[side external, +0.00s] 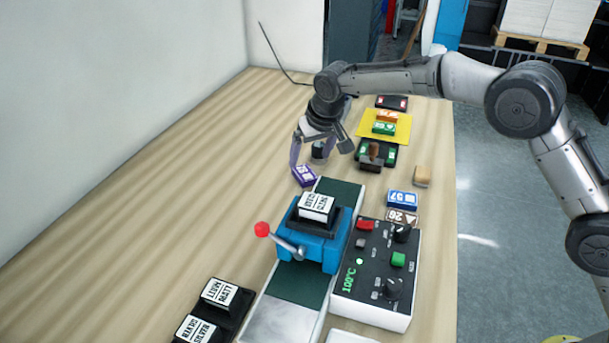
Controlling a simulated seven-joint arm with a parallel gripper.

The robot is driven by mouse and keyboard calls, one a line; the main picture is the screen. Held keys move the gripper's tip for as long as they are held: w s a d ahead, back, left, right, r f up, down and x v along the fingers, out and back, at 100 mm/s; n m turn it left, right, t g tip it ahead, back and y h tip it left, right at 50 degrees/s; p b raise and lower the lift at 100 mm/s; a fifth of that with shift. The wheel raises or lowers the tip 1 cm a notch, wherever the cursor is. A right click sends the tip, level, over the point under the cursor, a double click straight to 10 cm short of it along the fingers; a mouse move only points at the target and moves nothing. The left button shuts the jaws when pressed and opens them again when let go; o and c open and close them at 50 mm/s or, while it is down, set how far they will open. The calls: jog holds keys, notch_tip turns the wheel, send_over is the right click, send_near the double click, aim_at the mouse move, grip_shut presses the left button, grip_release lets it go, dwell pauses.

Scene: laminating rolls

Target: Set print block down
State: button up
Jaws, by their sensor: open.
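My gripper (320,148) is open, above the table beyond the blue press. Its fingers are spread apart. A purple block (304,176) with white markings lies on the table just below the left finger, beside the far end of the green strip. It looks separate from the finger, though contact is hard to judge. A small dark block (321,151) shows between the fingers, partly hidden. A blue block (402,199) marked 57 and a brown block (402,217) marked 26 lie to the right. Which one is the print block cannot be told.
The blue press (312,246) has a red-knobbed lever and a white-labelled block on top. A control box (375,275) stands to its right. A black holder (230,309) with labelled blocks is front left. A yellow mat (384,127) carries blocks. The left table is clear.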

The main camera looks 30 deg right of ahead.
aim_at(303, 170)
jog(key=shift+w+x, duration=0.2)
jog(key=shift+x, duration=1.6)
jog(key=shift+w+x, duration=0.2)
jog(key=shift+x, duration=1.6)
jog(key=shift+r, duration=0.2)
grip_shut()
jog(key=shift+r, duration=0.1)
